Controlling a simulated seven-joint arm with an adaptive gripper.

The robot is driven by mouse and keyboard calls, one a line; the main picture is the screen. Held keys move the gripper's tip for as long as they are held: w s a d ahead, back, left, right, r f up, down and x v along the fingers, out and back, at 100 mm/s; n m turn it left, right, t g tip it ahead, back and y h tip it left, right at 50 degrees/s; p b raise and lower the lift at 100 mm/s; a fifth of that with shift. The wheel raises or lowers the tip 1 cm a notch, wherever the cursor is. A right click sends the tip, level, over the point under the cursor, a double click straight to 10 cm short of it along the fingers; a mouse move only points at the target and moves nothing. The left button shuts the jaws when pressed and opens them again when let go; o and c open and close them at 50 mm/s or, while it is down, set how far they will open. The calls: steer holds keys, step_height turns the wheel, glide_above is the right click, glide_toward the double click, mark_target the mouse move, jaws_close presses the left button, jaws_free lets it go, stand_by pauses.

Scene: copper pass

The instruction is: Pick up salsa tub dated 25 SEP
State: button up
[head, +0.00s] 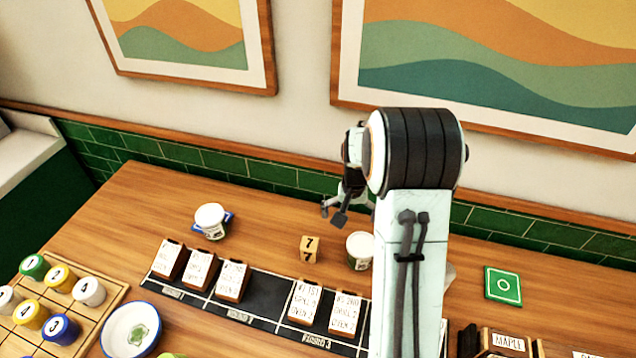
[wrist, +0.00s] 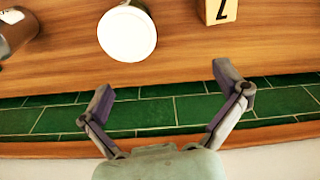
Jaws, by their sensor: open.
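Two white-lidded tubs stand on the wooden table in the head view. One tub (head: 211,219) is at the left with a blue piece around it. The other tub (head: 360,249) has a green-marked side and stands just left of my arm link. The latter appears as a round white lid (wrist: 127,34) in the wrist view. No date is readable on either tub, so I cannot tell which is 25 SEP. My gripper (head: 334,214) is open and empty, above the table's back edge by the green tiles; its spread fingers also show in the wrist view (wrist: 163,80).
A wooden number block (head: 310,249) stands between the tubs. A dark strip (head: 264,302) with several ticket blocks lies in front. Numbered caps, a white bowl (head: 131,331) and a green card (head: 503,286) lie around. A dark cylinder (wrist: 22,40) shows in the wrist view.

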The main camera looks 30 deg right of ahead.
mark_target(363, 244)
steer(key=shift+m+g+y, duration=0.3)
steer(key=shift+m+g, duration=0.1)
steer(key=shift+g, duration=0.1)
steer(key=s+f, duration=0.1)
steer(key=s+d+f, duration=0.1)
steer(key=f, duration=0.1)
steer(key=s+d+f, duration=0.1)
steer(key=shift+f, duration=0.2)
steer(key=shift+s+d+f, duration=0.1)
steer(key=shift+f, duration=0.25)
step_height(363, 244, down, 6)
steer(key=shift+r, duration=0.1)
steer(key=c, duration=1.2)
